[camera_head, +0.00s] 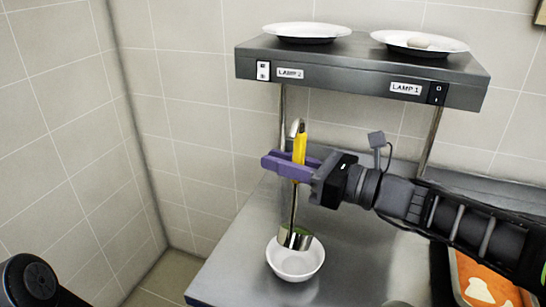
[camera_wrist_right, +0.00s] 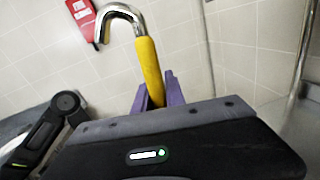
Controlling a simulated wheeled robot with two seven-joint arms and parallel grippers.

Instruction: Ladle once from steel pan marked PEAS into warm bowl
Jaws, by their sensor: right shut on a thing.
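My right gripper (camera_head: 291,168) is shut on the yellow handle of a steel ladle (camera_head: 293,205). The ladle hangs nearly upright, its hook end up, and its cup (camera_head: 295,238) is over the far part of a white bowl (camera_head: 295,265) on the steel counter. Some green shows in the cup. I cannot tell whether cup and bowl touch. The right wrist view shows the yellow handle (camera_wrist_right: 148,70) and chrome hook above the purple fingers (camera_wrist_right: 158,95). No pan marked PEAS is legible. My left gripper is not in view; a dark arm part shows at lower left.
A heat-lamp shelf (camera_head: 360,68) labelled LAMP 2 and LAMP 1 stands behind on posts, with two white plates on top. A pan with orange food (camera_head: 485,275) is at lower right. The counter (camera_head: 345,265) right of the bowl is clear.

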